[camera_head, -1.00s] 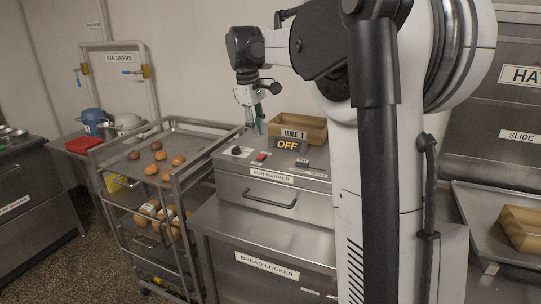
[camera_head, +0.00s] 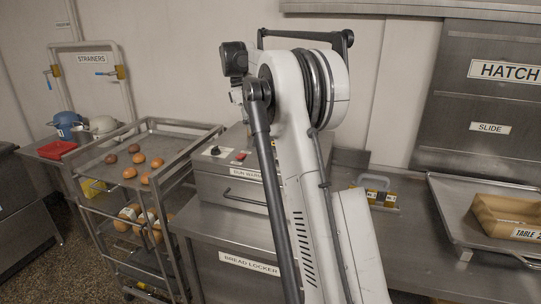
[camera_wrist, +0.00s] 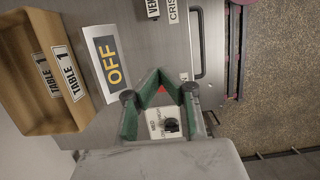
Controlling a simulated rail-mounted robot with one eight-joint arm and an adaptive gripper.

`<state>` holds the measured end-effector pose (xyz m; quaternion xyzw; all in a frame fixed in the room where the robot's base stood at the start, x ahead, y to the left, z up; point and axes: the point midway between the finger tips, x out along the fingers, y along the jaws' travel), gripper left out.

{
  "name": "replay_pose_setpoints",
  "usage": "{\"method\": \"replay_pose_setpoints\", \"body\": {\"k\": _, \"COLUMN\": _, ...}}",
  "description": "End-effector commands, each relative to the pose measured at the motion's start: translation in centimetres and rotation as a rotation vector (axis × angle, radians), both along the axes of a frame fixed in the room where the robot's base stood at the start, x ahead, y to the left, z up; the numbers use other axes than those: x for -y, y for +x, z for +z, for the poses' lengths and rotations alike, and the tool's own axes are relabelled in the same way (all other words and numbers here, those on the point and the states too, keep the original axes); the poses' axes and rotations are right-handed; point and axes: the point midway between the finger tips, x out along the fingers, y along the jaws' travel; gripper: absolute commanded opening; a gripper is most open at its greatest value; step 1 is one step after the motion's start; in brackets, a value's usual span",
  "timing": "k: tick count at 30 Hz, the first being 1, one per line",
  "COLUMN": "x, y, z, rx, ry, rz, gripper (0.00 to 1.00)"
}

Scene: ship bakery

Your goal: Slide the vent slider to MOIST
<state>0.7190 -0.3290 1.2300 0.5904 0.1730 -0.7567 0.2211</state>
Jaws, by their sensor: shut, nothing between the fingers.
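The steel bun warmer (camera_head: 213,183) stands on the bread locker, its right part hidden behind my arm in the head view. In the wrist view its top (camera_wrist: 140,35) carries a VENT label (camera_wrist: 152,8) and a CRISP label (camera_wrist: 173,10), both at the upper edge. The slider itself and any MOIST mark are not visible. My gripper (camera_wrist: 159,76) has green fingers, shut and empty, above the red switch (camera_wrist: 161,90) and the black knob (camera_wrist: 171,125). The VENT label lies above the fingertips in that picture. My gripper is hidden behind my arm in the head view.
An OFF display (camera_wrist: 113,75) and a wooden TABLE 1 crate (camera_wrist: 32,95) are left of the fingers in the wrist view. The warmer's handle (camera_wrist: 200,42) is to the right. A bun trolley (camera_head: 104,185) stands left of the warmer, close beside the locker (camera_head: 225,232).

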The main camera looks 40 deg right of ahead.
Motion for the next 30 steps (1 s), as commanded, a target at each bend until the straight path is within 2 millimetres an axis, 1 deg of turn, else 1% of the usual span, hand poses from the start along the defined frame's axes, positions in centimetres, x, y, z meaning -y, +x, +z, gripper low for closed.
{"method": "replay_pose_setpoints", "body": {"k": 5, "x": 0.0, "y": 0.0, "z": -0.1, "rx": 0.000, "ry": 0.000, "rz": 0.000, "gripper": 0.00}}
{"method": "replay_pose_setpoints", "body": {"k": 10, "x": 0.1, "y": -0.2, "z": -1.2, "rx": 0.000, "ry": 0.000, "rz": 0.000, "gripper": 0.00}}
{"method": "replay_pose_setpoints", "body": {"k": 14, "x": 0.4, "y": -0.7, "z": -3.1, "rx": 0.001, "ry": -0.001, "rz": 0.000, "gripper": 0.00}}
{"method": "replay_pose_setpoints", "body": {"k": 25, "x": 1.3, "y": -2.1, "z": -9.6, "rx": 0.000, "ry": 0.000, "rz": -0.001, "gripper": 0.00}}
{"method": "replay_pose_setpoints", "body": {"k": 26, "x": 1.4, "y": -2.3, "z": -9.9, "rx": 0.000, "ry": 0.000, "rz": -0.002, "gripper": 0.00}}
{"method": "replay_pose_setpoints", "body": {"k": 27, "x": 1.9, "y": -3.0, "z": -9.6, "rx": 0.001, "ry": -0.001, "rz": -0.004, "gripper": 0.00}}
{"method": "replay_pose_setpoints", "body": {"k": 30, "x": 2.6, "y": -4.1, "z": -9.6, "rx": 0.001, "ry": -0.001, "rz": -0.001, "gripper": 0.00}}
